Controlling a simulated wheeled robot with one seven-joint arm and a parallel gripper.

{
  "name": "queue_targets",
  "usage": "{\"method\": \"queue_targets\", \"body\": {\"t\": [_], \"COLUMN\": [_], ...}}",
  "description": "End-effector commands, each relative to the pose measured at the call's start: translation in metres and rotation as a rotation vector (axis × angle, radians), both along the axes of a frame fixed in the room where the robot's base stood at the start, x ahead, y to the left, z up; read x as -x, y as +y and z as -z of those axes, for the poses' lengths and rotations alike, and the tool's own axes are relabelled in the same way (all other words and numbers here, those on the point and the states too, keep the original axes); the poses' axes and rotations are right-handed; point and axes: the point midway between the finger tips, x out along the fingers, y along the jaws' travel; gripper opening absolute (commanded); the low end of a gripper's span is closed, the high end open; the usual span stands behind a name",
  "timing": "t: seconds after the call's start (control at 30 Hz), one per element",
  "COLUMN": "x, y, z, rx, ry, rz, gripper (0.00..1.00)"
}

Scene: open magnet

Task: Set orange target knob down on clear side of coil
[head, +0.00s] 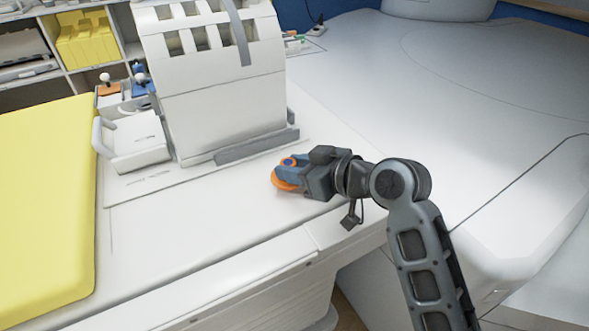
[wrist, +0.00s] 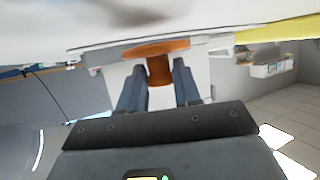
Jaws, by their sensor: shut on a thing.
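The orange target knob (head: 284,180) is between the fingers of my gripper (head: 289,170), low over the white table top. In the wrist view the knob (wrist: 158,65) shows a wide flat disc and a narrower stem, with a dark finger of my gripper (wrist: 159,85) on each side of the stem. The gripper is shut on it. The coil (head: 218,100) is a large white block with slots in its upper part, standing to the left of and behind the knob. I cannot tell whether the knob touches the table.
A white box with a handle (head: 137,144) stands left of the coil. Small orange and blue items (head: 109,90) sit behind it. A yellow pad (head: 45,200) lies at the left. The white table top (head: 190,215) in front of the coil is bare.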

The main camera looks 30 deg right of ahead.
Motion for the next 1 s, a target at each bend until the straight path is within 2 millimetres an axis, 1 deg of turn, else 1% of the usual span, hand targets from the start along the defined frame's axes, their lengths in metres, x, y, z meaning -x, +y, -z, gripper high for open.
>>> {"method": "queue_targets", "body": {"t": [0.03, 0.1, 0.33, 0.87, 0.9, 1.0], "x": [0.0, 0.0, 0.0, 0.0, 0.0, 0.001], "y": [0.0, 0.0, 0.0, 0.0, 0.0, 0.0], "z": [0.006, 0.01, 0.01, 0.023, 0.024, 0.026], "rx": [-0.001, -0.001, -0.001, -0.001, 0.0, -0.001], "ry": [0.001, -0.001, -0.002, 0.001, 0.003, 0.006], "rz": [0.002, 0.0, 0.0, -0.001, -0.001, -0.001], "gripper": [0.01, 0.01, 0.01, 0.01, 0.36, 0.45]}}
